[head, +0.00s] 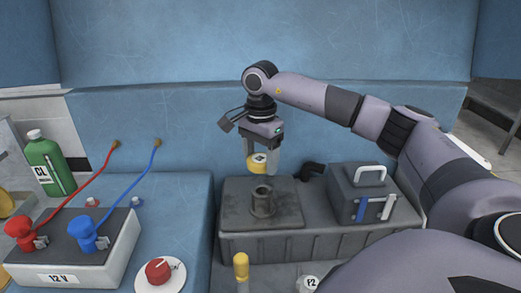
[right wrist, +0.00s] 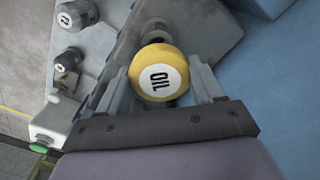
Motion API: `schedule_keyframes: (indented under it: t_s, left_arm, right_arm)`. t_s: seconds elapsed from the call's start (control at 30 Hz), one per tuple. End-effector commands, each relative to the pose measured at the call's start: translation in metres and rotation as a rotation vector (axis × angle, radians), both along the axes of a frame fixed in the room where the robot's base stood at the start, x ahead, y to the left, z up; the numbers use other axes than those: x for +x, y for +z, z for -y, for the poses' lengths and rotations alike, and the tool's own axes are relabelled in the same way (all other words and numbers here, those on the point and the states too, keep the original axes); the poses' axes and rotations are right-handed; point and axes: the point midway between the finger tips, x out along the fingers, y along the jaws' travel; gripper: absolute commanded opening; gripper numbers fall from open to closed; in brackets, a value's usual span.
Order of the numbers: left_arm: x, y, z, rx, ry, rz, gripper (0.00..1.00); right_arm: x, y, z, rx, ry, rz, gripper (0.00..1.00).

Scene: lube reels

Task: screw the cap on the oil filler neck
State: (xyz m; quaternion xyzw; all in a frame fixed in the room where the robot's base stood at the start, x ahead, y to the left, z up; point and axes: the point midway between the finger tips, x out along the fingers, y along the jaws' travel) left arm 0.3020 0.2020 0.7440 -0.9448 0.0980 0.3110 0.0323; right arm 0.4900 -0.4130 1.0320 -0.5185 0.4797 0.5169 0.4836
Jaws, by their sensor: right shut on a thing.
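The yellow cap (head: 259,162) is held in my right gripper (head: 260,165), above the oil filler neck. In the right wrist view the cap (right wrist: 160,73) shows a white disc marked OIL, and it sits between the two fingers of the right gripper (right wrist: 160,85). The filler neck (head: 262,201) is a dark upright tube on the grey block. A gap shows between the cap and the neck in the head view. In the right wrist view the cap hides most of the neck. My left gripper is in neither view.
A grey box with a light handle (head: 368,174) stands right of the neck. A black bent pipe (head: 310,171) is behind. Left are a 12 V battery (head: 75,262) with red and blue clamps, a red knob (head: 158,270) and a green bottle (head: 48,165). A yellow-topped dipstick (head: 241,266) stands in front.

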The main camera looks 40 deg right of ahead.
Motion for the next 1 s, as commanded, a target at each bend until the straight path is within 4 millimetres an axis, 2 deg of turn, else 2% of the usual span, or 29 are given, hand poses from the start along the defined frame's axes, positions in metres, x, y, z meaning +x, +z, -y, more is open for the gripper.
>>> schedule_keyframes:
  t_s: [0.7,1.0]
  left_arm:
    - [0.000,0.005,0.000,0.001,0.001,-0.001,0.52]
    - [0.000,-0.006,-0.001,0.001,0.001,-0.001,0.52]
  right_arm:
    - [-0.001,-0.001,0.000,0.000,0.030,0.001,0.37]
    - [0.000,-0.019,0.000,0.001,0.029,0.001,0.37]
